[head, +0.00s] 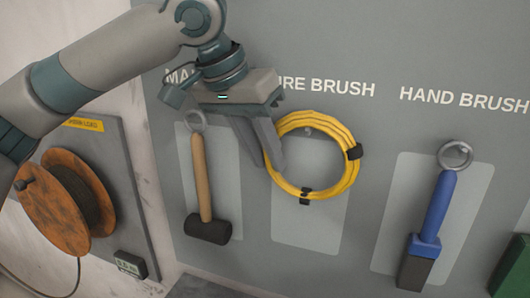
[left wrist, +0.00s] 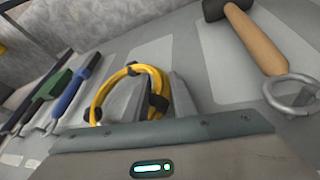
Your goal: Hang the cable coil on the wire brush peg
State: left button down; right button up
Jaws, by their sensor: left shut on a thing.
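The yellow cable coil (head: 352,180) with black ties is upright in front of the grey tool board, at the spot labelled wire brush (head: 327,87). A small peg (head: 308,131) shows inside the coil's ring, near its top. I cannot tell whether the coil rests on it. My left gripper (head: 275,165) is shut on the coil's left side. In the left wrist view the coil (left wrist: 100,97) shows at the fingers (left wrist: 150,98), with a black tie next to them. My right gripper is in neither view.
A mallet (head: 203,180) hangs just left of my left gripper. A blue-handled hand brush (head: 436,210) hangs at the right. A cable reel (head: 55,205) is at the far left, and a green object (head: 513,265) is at the lower right. The pale panel below the coil is bare.

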pick_arm(q)
jog(key=c, duration=1.4)
grip_release()
jog(key=shift+s+a+r, duration=0.1)
jog(key=shift+a+r, duration=0.05)
jog(key=shift+r, duration=0.25)
jog(key=b+v, duration=0.3)
jog(key=v, duration=1.3)
jog(key=shift+r, duration=0.35)
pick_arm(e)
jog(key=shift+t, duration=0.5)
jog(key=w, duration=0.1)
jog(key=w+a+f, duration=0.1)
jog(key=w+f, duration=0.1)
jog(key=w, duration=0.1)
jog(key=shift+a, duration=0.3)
pick_arm(q)
jog(key=shift+a, duration=0.1)
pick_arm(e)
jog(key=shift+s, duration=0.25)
pick_arm(q)
jog(key=shift+s, duration=0.1)
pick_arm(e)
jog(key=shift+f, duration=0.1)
